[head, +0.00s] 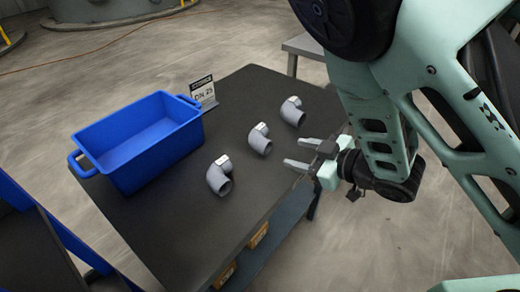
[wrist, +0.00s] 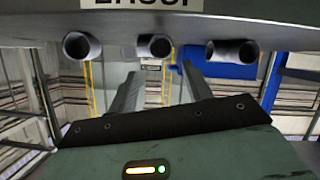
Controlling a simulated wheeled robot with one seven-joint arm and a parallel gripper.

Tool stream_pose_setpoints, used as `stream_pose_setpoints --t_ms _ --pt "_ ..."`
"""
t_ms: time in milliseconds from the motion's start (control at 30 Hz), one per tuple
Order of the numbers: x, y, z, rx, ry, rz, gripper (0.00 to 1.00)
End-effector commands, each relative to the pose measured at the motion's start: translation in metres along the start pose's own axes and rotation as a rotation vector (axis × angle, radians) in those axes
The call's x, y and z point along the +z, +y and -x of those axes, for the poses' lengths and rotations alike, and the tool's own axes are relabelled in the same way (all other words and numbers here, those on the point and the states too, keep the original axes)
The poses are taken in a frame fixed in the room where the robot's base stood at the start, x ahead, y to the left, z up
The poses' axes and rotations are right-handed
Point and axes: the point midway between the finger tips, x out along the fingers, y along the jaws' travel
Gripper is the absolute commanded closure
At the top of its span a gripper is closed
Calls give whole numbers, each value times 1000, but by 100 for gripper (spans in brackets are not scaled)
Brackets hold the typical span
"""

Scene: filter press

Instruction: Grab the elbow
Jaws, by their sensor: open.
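Three grey pipe elbows lie on the dark table in the head view: a near one (head: 219,176), a middle one (head: 260,139) and a far one (head: 292,111). Each has a small pale label. In the wrist view their open ends show in a row, left (wrist: 80,45), middle (wrist: 153,45) and right (wrist: 232,52). My gripper (head: 294,152) is open and empty at the table's right edge, apart from the elbows, its fingers pointing towards the middle one. Its two fingers also show in the wrist view (wrist: 160,68), with the middle elbow between and beyond them.
A blue crate (head: 177,144), seemingly empty, stands on the left of the table (head: 165,225). A small sign reading DN 25 (head: 203,93) stands behind the elbows. A grey surface (head: 305,46) stands behind the table. The tabletop around the elbows is clear.

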Motion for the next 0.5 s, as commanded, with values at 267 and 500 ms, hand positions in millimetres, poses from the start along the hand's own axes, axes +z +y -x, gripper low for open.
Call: stream_pose_setpoints --t_ms 267,500 --pt "-1 0 -42 -3 1 3 50" --pt "-2 -3 -63 -6 2 6 50"
